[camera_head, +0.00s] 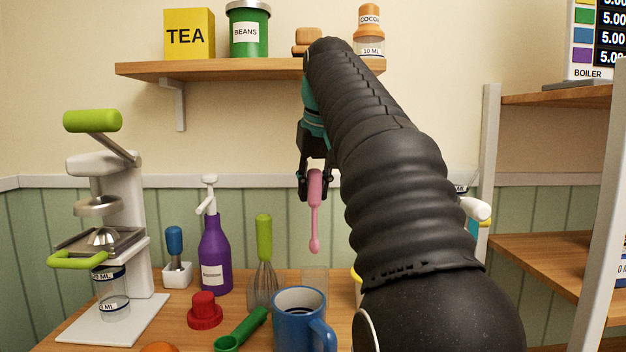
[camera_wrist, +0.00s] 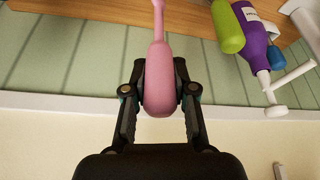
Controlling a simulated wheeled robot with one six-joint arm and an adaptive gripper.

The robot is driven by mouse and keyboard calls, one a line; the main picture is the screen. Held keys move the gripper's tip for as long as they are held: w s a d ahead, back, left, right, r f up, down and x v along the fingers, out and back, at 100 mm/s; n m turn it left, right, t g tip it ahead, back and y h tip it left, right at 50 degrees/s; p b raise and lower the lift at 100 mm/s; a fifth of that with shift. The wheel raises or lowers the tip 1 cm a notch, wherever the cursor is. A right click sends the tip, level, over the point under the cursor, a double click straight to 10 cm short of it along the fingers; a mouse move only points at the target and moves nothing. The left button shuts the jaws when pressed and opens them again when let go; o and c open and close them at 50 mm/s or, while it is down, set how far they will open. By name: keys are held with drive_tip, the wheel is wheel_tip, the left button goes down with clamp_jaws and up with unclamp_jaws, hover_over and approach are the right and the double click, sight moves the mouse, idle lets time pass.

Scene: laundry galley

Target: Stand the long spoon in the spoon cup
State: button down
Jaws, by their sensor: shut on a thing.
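The long spoon (camera_head: 315,213) is pink, with a thick handle and a thin shaft ending in a small bulb. My gripper (camera_head: 314,186) is shut on its handle and holds it upright in the air, bulb end down, above the counter. In the wrist view the spoon (camera_wrist: 159,75) sits between both fingers (camera_wrist: 160,92), its thin end running out of the top edge. A clear container (camera_head: 315,282) stands on the counter below the spoon, partly hidden by the blue mug; I cannot tell for certain that it is the spoon cup.
A blue mug (camera_head: 297,318), a green-handled whisk (camera_head: 263,240), a purple pump bottle (camera_head: 215,252), a red item (camera_head: 204,310) and a green scoop (camera_head: 240,330) crowd the counter. A press (camera_head: 110,215) stands left. A wall shelf (camera_head: 220,70) is above. My arm hides the counter's right part.

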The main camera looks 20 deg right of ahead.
sight(313, 238)
drive_tip(key=shift+f+b, duration=3)
drive_tip(key=shift+f, duration=1.9)
drive_tip(key=c, duration=0.5)
unclamp_jaws()
drive_tip(key=shift+c, duration=0.2)
drive_tip(key=shift+r, duration=0.15)
drive_tip(key=shift+p+v, duration=3)
drive_tip(key=shift+v, duration=0.75)
drive_tip(key=shift+p+v, duration=0.45)
drive_tip(key=shift+v, duration=0.65)
